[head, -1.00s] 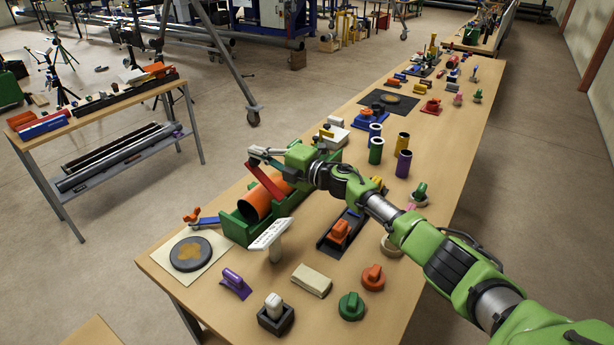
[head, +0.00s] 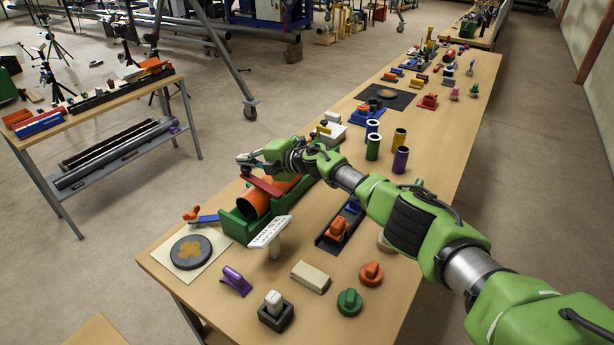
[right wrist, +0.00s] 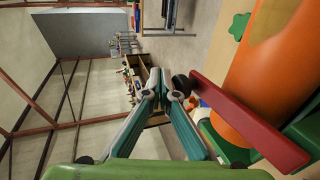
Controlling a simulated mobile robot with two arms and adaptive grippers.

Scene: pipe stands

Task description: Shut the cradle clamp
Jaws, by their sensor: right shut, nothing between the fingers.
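The green cradle (head: 238,228) stands on the table and holds an orange pipe (head: 252,205). The clamp's red arm (head: 264,187) lies across above the pipe, close to level; I cannot tell whether it touches the pipe. My right gripper (head: 246,164) is shut and empty at the free end of the red arm. In the right wrist view, my right gripper's fingertips (right wrist: 165,82) are together beside a dark knob (right wrist: 182,85) at the end of the red arm (right wrist: 245,118). My left gripper is not in view.
A white T-shaped piece (head: 271,236) stands in front of the cradle. A dark disc (head: 190,252) and a blue lever with an orange knob (head: 204,218) are to its left. Several coloured tubes (head: 372,147) stand behind my right arm.

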